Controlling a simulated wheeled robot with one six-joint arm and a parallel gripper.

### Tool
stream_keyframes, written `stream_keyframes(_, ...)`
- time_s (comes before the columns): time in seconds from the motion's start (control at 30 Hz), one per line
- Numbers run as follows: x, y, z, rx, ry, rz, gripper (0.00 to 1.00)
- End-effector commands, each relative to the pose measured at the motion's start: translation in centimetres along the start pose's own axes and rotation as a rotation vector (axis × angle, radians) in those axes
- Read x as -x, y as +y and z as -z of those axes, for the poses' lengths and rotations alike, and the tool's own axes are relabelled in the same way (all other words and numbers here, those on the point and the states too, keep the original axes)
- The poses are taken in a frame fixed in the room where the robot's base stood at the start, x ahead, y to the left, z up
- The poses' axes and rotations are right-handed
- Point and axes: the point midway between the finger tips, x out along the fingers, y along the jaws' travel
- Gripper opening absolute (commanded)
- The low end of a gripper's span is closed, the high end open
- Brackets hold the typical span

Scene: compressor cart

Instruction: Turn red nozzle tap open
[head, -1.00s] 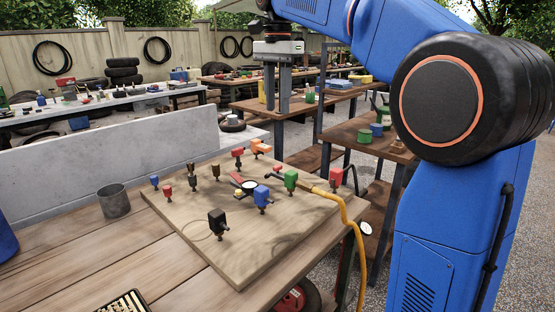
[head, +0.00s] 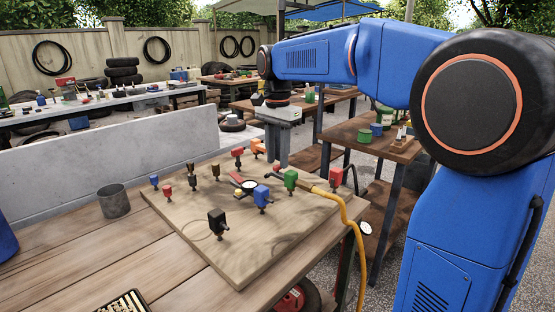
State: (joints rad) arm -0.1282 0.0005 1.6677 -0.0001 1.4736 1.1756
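Several small taps and fittings stand on a wooden board (head: 215,246) on the bench. The red ones include a red block-shaped piece (head: 336,176) at the board's right end, near the hose end, a red-topped fitting (head: 238,153) at the back, and a small red one (head: 167,189) at the left. I cannot tell which is the red nozzle tap, nor its setting.
A yellow hose (head: 347,212) runs over the board's right edge and hangs down. A metal cup (head: 114,201) stands left of the board. A grey wall (head: 90,150) lines the bench's back.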

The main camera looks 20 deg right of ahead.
Motion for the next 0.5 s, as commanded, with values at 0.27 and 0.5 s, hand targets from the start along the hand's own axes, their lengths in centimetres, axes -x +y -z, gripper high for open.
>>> stream_keyframes(0.27, -1.19, 0.03, -0.01, 0.0, 0.0, 0.0, 0.31)
stream_keyframes(0.5, -1.18, 0.02, -0.01, 0.0, 0.0, 0.0, 0.22)
